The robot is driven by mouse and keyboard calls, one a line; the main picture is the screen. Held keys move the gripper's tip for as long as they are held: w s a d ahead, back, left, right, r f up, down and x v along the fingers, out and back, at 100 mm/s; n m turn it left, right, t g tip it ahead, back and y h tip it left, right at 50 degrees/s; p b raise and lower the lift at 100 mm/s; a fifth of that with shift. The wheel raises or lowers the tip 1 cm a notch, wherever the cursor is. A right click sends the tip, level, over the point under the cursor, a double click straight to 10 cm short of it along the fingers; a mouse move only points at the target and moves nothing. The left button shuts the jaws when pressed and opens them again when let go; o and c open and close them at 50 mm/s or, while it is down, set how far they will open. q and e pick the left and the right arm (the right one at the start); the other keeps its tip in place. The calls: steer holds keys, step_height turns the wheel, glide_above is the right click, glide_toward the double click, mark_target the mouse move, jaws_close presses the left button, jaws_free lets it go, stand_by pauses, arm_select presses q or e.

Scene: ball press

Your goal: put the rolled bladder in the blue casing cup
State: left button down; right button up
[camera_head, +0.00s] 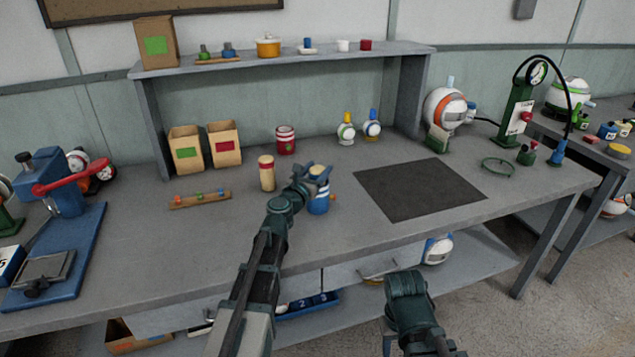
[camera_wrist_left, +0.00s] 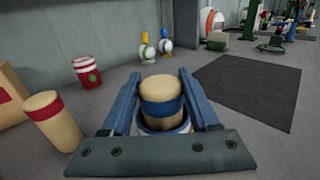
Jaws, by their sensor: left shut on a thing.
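A tan rolled bladder with a blue band (camera_wrist_left: 162,88) stands upright between the fingers of my left gripper (camera_head: 318,172), which is shut on it. The blue casing cup (camera_head: 318,204), blue and white striped, stands on the bench directly below. In the left wrist view its pale rim (camera_wrist_left: 181,128) shows around the bladder's lower part. The bladder lines up with the cup's mouth; how deep its lower end sits is hidden. My right arm hangs at the front, below the bench edge, and its fingers do not show clearly.
A tan roll with a red band (camera_head: 267,174) and a red-and-white cup (camera_head: 286,140) stand left of the blue cup. A dark mat (camera_head: 420,188) lies clear to the right. A blue press (camera_head: 55,230) stands far left.

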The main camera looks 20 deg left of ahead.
arm_select(q)
steer(key=shift+f+b, duration=0.3)
steer(key=shift+f, duration=0.55)
arm_select(e)
steer(key=shift+f, duration=0.8)
arm_select(q)
steer(key=shift+f, duration=0.2)
steer(key=shift+c, duration=0.7)
jaws_free()
arm_select(e)
steer(key=shift+f, duration=0.15)
arm_select(q)
steer(key=shift+r, duration=0.2)
steer(key=shift+s+r, duration=0.1)
steer(key=s+a, duration=0.1)
steer(key=s, duration=1)
steer(key=shift+s+a, duration=0.35)
steer(key=shift+a, duration=0.05)
